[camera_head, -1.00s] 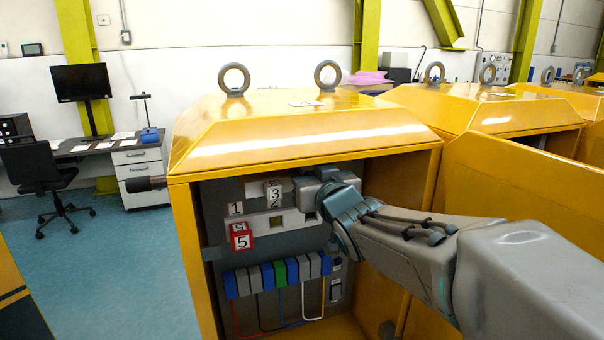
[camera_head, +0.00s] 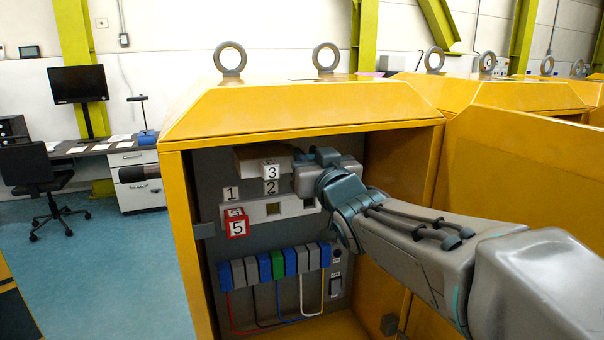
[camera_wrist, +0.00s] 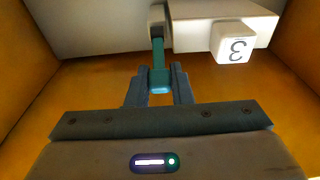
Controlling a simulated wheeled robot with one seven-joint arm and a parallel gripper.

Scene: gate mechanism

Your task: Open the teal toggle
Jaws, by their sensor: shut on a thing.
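The teal toggle (camera_wrist: 159,68) shows in the wrist view as a narrow teal bar hanging from a dark mount near the top. My gripper (camera_wrist: 160,88) has a finger on each side of its lower end and is shut on it. In the head view my gripper (camera_head: 308,165) is at the upper right of the panel inside the yellow cabinet (camera_head: 300,108). The toggle is hidden there behind my gripper and wrist.
A pale block with a cube marked 3 (camera_head: 271,171) sits left of my gripper. A red cube marked 5 (camera_head: 237,227) is lower left. A row of blue, grey and green modules (camera_head: 270,265) with wires lies below. Yellow cabinet walls close in both sides.

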